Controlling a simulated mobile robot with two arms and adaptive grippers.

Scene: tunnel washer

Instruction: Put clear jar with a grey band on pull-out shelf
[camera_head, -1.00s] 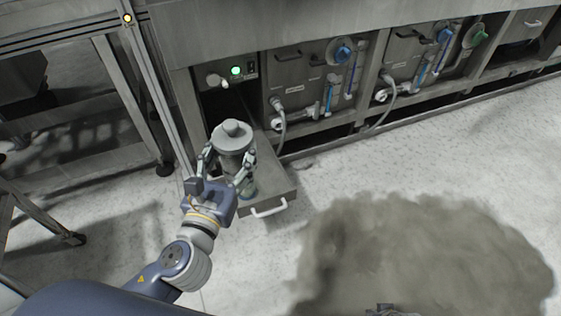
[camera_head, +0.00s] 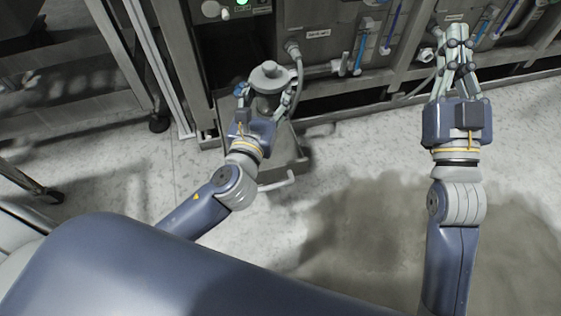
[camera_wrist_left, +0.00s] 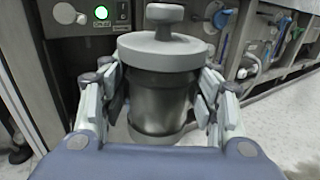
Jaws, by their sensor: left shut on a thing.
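The clear jar (camera_wrist_left: 158,108) has a grey lid with a knob and a grey band near its base in the left wrist view. Its lid also shows in the head view (camera_head: 269,76). My left gripper (camera_head: 265,98) is shut on the jar, with a finger on each side of its body. The jar looks upright above the pull-out shelf (camera_head: 292,153); whether its base touches the shelf is hidden by my gripper. My right gripper (camera_head: 456,65) is at the upper right, away from the jar, with its fingers close together.
The shelf's white handle (camera_head: 277,183) faces the open floor. Behind it stands the washer cabinet (camera_head: 315,50) with hoses, valves and a green lit button (camera_head: 242,2). A metal frame stands at the left. The pale floor in front has a large shadow.

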